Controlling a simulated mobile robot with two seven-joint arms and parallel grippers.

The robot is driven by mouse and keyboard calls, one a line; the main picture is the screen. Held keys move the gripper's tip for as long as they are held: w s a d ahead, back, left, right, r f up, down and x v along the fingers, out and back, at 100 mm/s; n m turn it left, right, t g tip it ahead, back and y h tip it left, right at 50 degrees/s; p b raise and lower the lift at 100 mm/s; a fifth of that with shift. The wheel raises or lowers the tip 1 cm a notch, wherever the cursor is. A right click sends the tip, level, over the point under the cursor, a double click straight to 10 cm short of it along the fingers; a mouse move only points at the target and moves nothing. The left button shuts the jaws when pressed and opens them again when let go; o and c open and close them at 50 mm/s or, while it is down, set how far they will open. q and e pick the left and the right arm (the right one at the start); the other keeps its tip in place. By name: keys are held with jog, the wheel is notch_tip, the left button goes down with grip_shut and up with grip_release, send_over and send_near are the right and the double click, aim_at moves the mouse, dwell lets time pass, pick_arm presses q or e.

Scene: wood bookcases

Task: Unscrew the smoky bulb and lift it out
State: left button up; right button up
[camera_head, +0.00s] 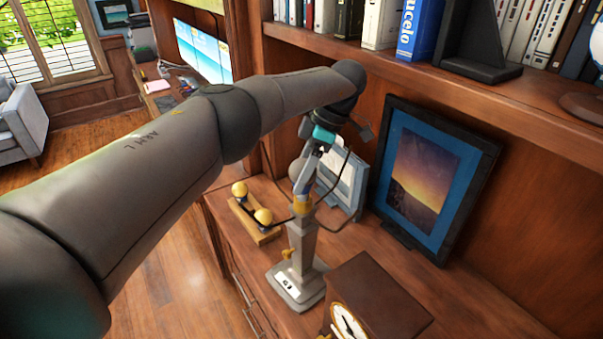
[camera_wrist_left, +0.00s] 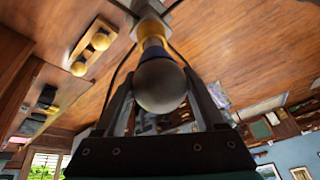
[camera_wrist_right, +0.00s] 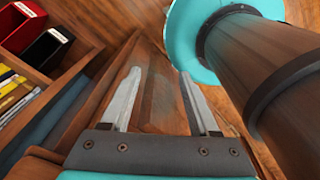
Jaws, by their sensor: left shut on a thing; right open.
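The smoky bulb (camera_wrist_left: 160,86) is a dull grey globe between the fingers of my left gripper (camera_wrist_left: 159,92) in the left wrist view. The fingers are shut on it. Its neck meets the brass collar (camera_wrist_left: 153,46) of the lamp; I cannot tell how far it is threaded in. In the head view, my left gripper (camera_head: 306,182) points down at the top of the grey lamp (camera_head: 302,245), which stands upright on the cabinet, with thin dark wire arms around its head. My right gripper (camera_wrist_right: 160,76) is open and empty in the right wrist view.
A wooden holder (camera_head: 262,236) with two yellowish bulbs (camera_head: 239,189) sits left of the lamp. A small grey frame (camera_head: 347,185) and a blue-matted picture (camera_head: 418,180) stand behind. A wooden clock (camera_head: 375,300) is in front. A bookshelf (camera_head: 430,70) overhangs the cabinet.

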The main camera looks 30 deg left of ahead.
aim_at(298, 162)
pick_arm(q)
jog(key=shift+r+p, duration=1.65)
jog(key=shift+r, duration=0.6)
